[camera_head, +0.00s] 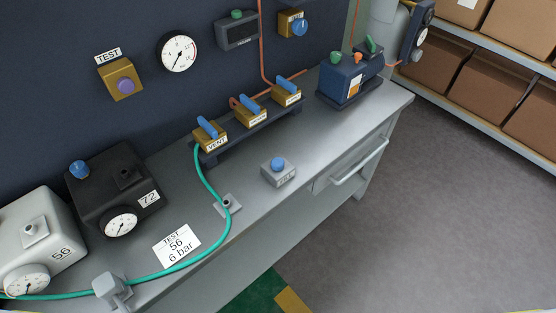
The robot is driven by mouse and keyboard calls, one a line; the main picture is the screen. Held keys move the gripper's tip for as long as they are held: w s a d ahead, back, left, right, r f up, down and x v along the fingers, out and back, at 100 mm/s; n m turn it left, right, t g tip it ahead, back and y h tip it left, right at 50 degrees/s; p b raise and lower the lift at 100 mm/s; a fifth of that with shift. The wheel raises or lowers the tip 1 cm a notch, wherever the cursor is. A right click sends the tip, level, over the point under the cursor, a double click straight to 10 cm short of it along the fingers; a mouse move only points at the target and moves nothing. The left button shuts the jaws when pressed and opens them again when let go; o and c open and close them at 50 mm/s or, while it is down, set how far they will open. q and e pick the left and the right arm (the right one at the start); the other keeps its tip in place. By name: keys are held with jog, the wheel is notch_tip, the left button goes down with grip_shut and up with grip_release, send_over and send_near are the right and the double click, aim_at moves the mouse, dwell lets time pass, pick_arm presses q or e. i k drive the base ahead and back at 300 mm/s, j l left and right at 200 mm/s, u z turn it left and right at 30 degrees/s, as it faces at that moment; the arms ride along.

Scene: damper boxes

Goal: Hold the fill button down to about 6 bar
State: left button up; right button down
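The fill button is a blue dome (278,163) on a small grey box (279,178) on the bench; the front label is too small to read surely. Nothing touches it. A white card (177,246) reads TEST 56, 6 bar. Neither of my grippers shows in the head view.
A black box 72 (117,190) stands beside box 56. A green hose (208,186) runs from the VENT valve (211,134) along the bench front past grey blocks. More blue-handled valves (252,111) stand behind. The bench around the button is clear.

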aim_at(277, 163)
jog(key=u, duration=1.6)
jog(key=k+l+u, duration=0.25)
jog(key=k+l, duration=0.15)
jog(key=l, duration=0.15)
jog(key=k+l, duration=0.2)
jog(key=l, duration=0.1)
